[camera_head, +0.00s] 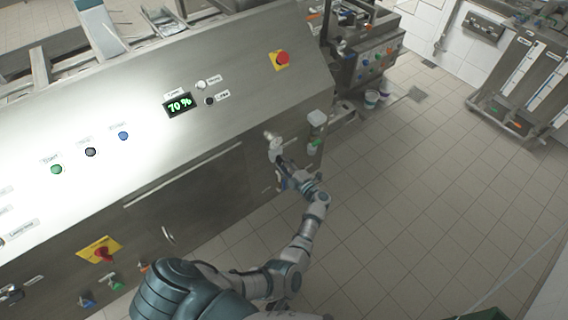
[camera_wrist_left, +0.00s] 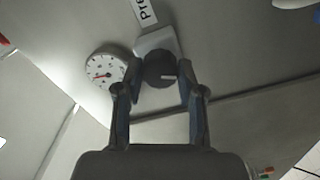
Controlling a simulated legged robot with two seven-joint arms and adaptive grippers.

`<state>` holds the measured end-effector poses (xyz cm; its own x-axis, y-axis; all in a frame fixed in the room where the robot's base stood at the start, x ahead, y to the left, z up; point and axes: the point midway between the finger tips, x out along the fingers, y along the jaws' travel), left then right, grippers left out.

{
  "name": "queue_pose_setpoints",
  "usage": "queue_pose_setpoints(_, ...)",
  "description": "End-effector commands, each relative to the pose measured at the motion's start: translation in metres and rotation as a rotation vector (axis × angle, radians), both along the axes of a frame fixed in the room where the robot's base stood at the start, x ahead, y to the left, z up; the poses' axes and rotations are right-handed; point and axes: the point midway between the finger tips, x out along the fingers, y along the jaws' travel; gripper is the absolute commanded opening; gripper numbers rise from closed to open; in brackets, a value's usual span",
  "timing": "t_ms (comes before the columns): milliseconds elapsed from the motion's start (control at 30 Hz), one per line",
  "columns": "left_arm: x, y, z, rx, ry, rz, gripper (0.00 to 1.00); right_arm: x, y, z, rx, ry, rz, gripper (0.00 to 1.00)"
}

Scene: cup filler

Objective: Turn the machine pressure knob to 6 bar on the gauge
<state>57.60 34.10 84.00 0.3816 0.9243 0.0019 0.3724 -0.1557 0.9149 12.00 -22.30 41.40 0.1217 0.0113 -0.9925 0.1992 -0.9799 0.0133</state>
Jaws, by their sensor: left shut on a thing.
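The round pressure gauge (camera_wrist_left: 106,69) has a white face and a red needle that lies toward the left of the dial. I cannot read its numbers. Right of it in the wrist view, a dark round knob (camera_wrist_left: 160,71) with a pale mark sits under a light grey housing (camera_wrist_left: 157,41). My left gripper (camera_wrist_left: 161,82) is shut on the knob, one finger on each side. In the head view my left gripper (camera_head: 281,165) is at the lower right part of the machine front (camera_head: 235,95), where the knob is hidden or too small to tell. My right gripper is not in view.
A label (camera_wrist_left: 146,10) is partly cut off above the housing. The machine panel carries a display (camera_head: 179,104) reading 70 %, a red emergency button (camera_head: 282,58) and several coloured buttons. Tiled floor (camera_head: 400,200) to the right is mostly free.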

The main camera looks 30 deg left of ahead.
Motion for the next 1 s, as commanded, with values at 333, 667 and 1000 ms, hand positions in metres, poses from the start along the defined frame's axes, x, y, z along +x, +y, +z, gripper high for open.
queue_pose_setpoints(333, 0.001, -0.004, -0.003, -0.007, 0.005, -0.012, 0.46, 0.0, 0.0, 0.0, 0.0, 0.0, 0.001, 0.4)
queue_pose_setpoints(667, 0.0, -0.002, -0.001, -0.004, 0.001, -0.004, 0.64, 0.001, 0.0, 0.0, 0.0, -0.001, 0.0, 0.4)
queue_pose_setpoints(1000, -0.013, -0.036, -0.003, -0.005, 0.004, -0.008, 0.64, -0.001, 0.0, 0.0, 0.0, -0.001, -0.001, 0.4)
